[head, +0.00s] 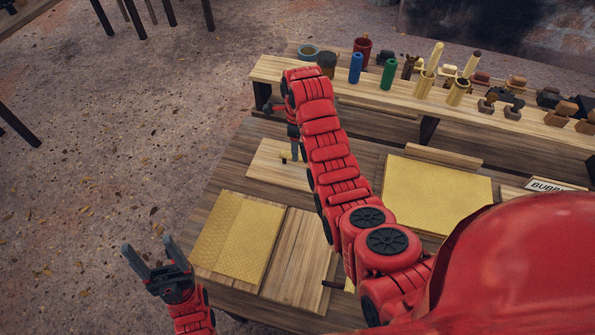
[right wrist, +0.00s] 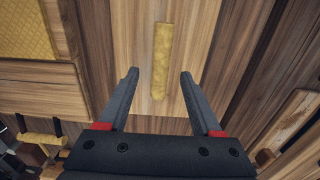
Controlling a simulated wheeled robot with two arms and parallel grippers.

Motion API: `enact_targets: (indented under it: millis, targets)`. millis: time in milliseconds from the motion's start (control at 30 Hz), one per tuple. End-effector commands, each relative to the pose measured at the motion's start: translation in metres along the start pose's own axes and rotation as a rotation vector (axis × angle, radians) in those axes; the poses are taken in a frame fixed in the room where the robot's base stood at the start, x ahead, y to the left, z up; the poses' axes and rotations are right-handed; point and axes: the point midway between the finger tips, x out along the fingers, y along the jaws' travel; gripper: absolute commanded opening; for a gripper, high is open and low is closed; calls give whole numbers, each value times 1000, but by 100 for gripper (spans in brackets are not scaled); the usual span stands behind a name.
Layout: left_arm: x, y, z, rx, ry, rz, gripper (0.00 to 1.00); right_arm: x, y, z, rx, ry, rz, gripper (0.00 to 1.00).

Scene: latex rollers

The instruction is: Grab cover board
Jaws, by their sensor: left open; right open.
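No board is marked as the cover board, so I cannot tell which one it is. A small wooden board (head: 262,165) lies on the table's left side, with a narrow yellow strip (right wrist: 161,50) on wood in the right wrist view. My right gripper (head: 294,152) is above this board, open and empty. In the right wrist view its fingers (right wrist: 158,78) stand on either side of the strip's near end, apart from it. A yellow textured sheet on a board (head: 237,240) and a bare wooden board (head: 303,262) lie nearer. My left gripper (head: 147,245) is open and empty, left of the table.
A large yellow sheet (head: 437,195) lies right of my right arm. Behind it a raised shelf (head: 390,98) carries cups, blue and green cylinders, rollers and wooden blocks. A sign (head: 548,186) stands at the right. Floor is open at the left.

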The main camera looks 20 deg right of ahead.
Motion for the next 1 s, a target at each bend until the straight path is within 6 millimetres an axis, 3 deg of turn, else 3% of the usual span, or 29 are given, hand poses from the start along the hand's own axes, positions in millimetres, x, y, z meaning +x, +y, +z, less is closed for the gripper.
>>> enact_targets:
  millis: [167, 333, 600, 833, 867, 1000]
  targets:
    - [14, -1, -2, 0, 1, 0, 67, 6, 1, 0, 0, 3, 4, 66]
    - [31, -2, -5, 0, 0, 0, 67, 28, 0, 2, 0, 2, 3, 66]
    - [36, -2, -6, 0, 0, 0, 67, 51, 0, 2, 0, 2, 2, 66]
    - [35, -2, -6, 0, 1, 0, 67, 52, -1, 2, 0, 0, -1, 66]
    - [35, -2, -6, 0, 1, 0, 67, 52, -1, 2, 0, 0, -1, 64]
    - [35, -2, -6, 0, 0, 0, 67, 52, 0, 2, -1, 0, -1, 39]
